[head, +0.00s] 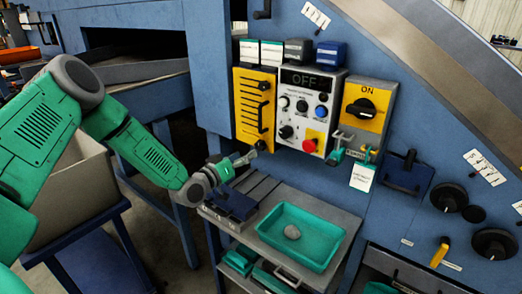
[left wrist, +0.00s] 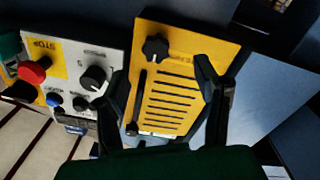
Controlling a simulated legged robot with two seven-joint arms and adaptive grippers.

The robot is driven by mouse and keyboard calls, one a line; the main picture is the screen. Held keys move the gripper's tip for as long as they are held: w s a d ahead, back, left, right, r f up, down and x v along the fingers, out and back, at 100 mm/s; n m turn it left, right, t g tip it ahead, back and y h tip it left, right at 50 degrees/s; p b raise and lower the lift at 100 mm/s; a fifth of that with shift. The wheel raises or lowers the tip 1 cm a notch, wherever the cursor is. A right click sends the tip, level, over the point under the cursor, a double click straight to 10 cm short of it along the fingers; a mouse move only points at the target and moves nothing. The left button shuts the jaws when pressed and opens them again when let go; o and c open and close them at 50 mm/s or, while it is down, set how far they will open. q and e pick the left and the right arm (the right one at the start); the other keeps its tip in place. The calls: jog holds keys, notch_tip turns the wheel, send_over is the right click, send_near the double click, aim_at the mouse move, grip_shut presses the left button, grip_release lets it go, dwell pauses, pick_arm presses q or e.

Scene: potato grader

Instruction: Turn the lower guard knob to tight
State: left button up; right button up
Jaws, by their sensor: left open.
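The yellow guard (head: 253,108) is on the blue machine wall, left of the control panel. Its lower knob (head: 260,145) is black and sits at the guard's bottom edge. In the left wrist view, which looks upside down, the lower knob (left wrist: 155,48) is a lobed black knob near the top of the guard (left wrist: 185,75). My left gripper (head: 247,157) is just below and left of this knob in the head view. In the left wrist view my left gripper (left wrist: 163,70) is open, with its fingers spread either side of the guard and nothing between them touching the knob. My right gripper is not in view.
The control panel (head: 307,105) with a red button (head: 310,145) is close right of the guard. A yellow ON switch box (head: 367,105) is farther right. Below, a teal tray (head: 300,237) holding a potato-like lump stands on a grey shelf. A grey bin (head: 75,190) is at left.

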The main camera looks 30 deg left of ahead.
aim_at(258, 147)
pick_arm(q)
jog(key=w, duration=0.3)
jog(key=w+d+b, duration=0.1)
jog(key=w, duration=0.3)
jog(key=shift+d, duration=0.2)
jog(key=shift+w+a, duration=0.1)
jog(key=shift+w, duration=0.3)
jog(key=c, duration=1.2)
